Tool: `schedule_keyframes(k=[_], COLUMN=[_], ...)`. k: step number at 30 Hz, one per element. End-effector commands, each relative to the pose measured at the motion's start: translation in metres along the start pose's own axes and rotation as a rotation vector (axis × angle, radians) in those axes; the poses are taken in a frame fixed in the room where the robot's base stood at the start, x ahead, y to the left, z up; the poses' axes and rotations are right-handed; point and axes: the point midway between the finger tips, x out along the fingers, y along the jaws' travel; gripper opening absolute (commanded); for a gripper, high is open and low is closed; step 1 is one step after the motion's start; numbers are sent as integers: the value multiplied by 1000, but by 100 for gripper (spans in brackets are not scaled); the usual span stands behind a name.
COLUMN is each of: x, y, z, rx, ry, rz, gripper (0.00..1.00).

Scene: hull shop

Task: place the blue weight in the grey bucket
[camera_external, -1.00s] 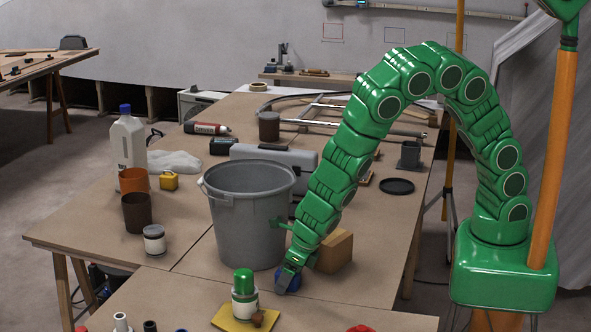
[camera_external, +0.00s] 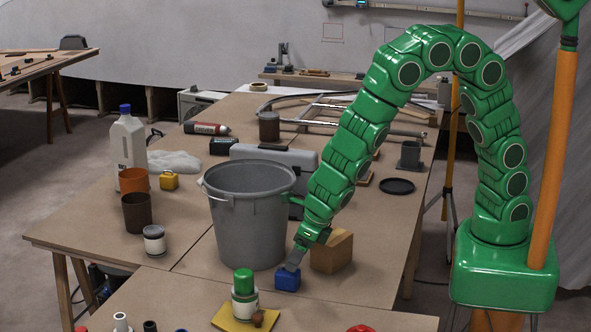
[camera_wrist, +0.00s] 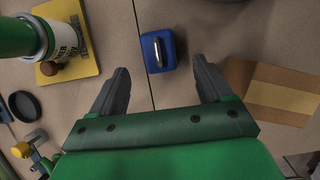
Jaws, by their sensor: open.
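The blue weight (camera_external: 287,279) is a small blue block on the table, just right of the grey bucket's base. In the wrist view the blue weight (camera_wrist: 158,50) shows a metal handle on top and lies ahead of and between the fingertips. The grey bucket (camera_external: 248,225) stands upright on the table, with an open top and side handles; its inside is partly visible and its floor is hidden. My gripper (camera_external: 293,262) is just above the weight, pointing down. In the wrist view my gripper (camera_wrist: 160,78) has its two dark fingers wide apart with nothing between them.
A cardboard box (camera_external: 332,252) stands right of the weight. A green-capped jar (camera_external: 244,292) sits on a yellow pad (camera_external: 232,318) to the front left. A grey case (camera_external: 275,152) lies behind the bucket. The table right of the box is clear.

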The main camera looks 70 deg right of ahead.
Motion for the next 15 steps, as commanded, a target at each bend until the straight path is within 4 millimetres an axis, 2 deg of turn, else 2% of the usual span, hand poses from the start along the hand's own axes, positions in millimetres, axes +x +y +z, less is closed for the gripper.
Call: schedule_keyframes(k=[6, 15], x=[-25, -44], y=[2, 1], z=[0, 0], rx=[-1, 0], ry=[-2, -2], rz=[6, 3], gripper=[79, 79])
